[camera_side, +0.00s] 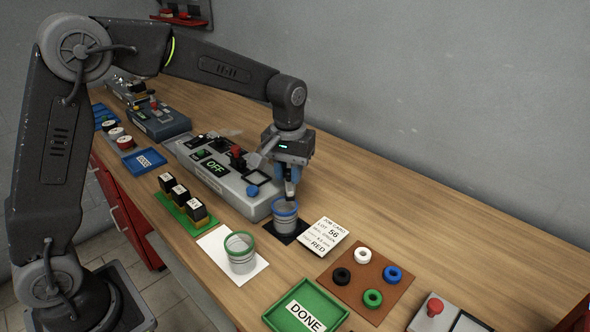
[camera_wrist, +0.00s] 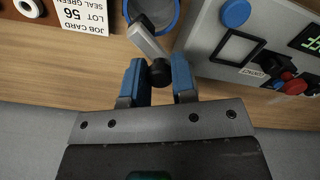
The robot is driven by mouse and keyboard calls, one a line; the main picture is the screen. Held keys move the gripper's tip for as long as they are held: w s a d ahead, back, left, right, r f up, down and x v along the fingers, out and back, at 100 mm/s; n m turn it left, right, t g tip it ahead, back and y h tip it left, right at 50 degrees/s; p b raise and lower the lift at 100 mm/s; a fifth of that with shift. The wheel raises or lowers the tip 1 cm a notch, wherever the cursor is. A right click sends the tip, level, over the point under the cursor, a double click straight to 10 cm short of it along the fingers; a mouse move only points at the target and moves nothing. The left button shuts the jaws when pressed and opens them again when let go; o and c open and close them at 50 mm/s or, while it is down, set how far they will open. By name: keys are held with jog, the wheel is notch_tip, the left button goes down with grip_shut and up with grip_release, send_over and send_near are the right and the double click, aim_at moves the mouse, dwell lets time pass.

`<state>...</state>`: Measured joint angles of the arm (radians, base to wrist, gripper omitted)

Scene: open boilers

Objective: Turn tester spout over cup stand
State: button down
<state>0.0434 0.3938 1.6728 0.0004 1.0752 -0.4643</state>
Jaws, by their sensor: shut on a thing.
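The grey tester (camera_side: 228,180) stands on the bench with its display reading OFF. My gripper (camera_side: 290,180) is at its right end, above the blue-rimmed cup (camera_side: 285,222), which stands upright on the black cup stand (camera_side: 287,241). In the wrist view, my gripper (camera_wrist: 159,75) has its blue fingers on either side of a black knob (camera_wrist: 160,72) and is shut on it. The light grey spout bar (camera_wrist: 147,42) runs from the knob to the cup's rim (camera_wrist: 155,28), overlapping it in this view. My gripper partly hides the spout in the side view.
A green-rimmed cup (camera_side: 240,262) stands on a white sheet (camera_side: 218,240) in front of the tester. A job card (camera_side: 319,237) and a brown mat (camera_side: 340,299) with coloured rings lie to the right. The green DONE tray (camera_side: 285,317) is at the front. Bench behind is clear.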

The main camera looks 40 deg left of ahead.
aim_at(286, 170)
jog(key=shift+s+a+m, duration=0.2)
jog(key=shift+m, duration=0.3)
jog(key=c, duration=0.9)
grip_release()
jog(key=shift+c, duration=0.2)
notch_tip(286, 170, up, 14)
